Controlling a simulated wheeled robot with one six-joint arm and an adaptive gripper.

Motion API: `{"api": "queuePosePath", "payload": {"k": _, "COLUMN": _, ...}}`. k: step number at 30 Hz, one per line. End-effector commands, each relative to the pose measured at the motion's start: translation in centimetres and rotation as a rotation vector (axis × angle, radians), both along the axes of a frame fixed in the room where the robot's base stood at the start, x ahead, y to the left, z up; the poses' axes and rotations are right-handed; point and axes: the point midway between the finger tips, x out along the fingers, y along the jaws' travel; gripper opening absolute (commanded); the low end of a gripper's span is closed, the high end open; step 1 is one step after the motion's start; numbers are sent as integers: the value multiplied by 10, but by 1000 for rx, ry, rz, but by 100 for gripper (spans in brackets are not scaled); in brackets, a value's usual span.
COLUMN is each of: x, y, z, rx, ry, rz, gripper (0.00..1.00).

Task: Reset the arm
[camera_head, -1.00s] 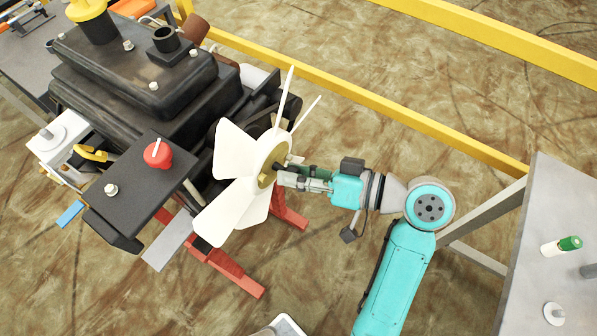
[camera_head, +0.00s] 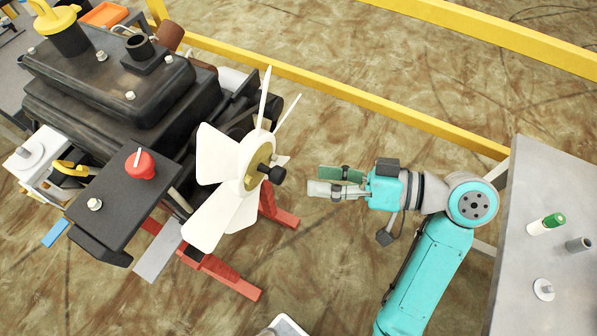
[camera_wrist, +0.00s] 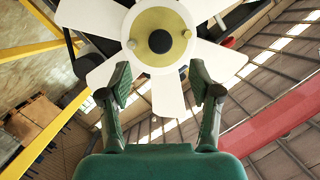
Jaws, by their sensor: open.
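My gripper (camera_head: 337,183) is open and empty, at the end of my teal arm, to the right of the white fan in the head view. The white fan (camera_head: 222,163) is on the front of the black engine. A black knob (camera_head: 274,173) sits at the fan's hub, with a clear gap between it and my fingertips. In the wrist view my two fingers (camera_wrist: 162,90) are spread apart, and the fan hub (camera_wrist: 160,35) with its dark centre shows beyond them.
A grey table (camera_head: 540,190) at the right holds a green-capped bottle (camera_head: 546,224), a grey cylinder (camera_head: 579,244) and a white disc (camera_head: 543,289). A yellow rail (camera_head: 350,93) runs behind. Red engine stand legs (camera_head: 225,272) stick out on the floor. A red button (camera_head: 140,165) is on the engine's box.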

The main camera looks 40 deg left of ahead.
Motion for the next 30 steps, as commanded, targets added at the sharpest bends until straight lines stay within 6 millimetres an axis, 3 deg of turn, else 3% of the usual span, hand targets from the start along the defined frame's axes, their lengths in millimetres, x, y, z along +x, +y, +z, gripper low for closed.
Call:
{"api": "queuePosePath", "payload": {"k": 3, "x": 9, "y": -17, "z": 4, "rx": 1, "ry": 0, "rz": -3, "gripper": 63}}
{"api": "queuePosePath", "payload": {"k": 9, "x": 16, "y": -32, "z": 8, "rx": 1, "ry": -1, "rz": 0, "gripper": 63}}
{"api": "queuePosePath", "payload": {"k": 20, "x": 17, "y": -34, "z": 5, "rx": 0, "ry": 6, "rz": -11, "gripper": 63}}
{"api": "queuePosePath", "payload": {"k": 25, "x": 21, "y": -33, "z": -20, "rx": -9, "ry": 73, "rz": -146, "gripper": 63}}
{"api": "queuePosePath", "payload": {"k": 30, "x": 30, "y": -39, "z": -69, "rx": -33, "ry": 168, "rz": -406, "gripper": 63}}
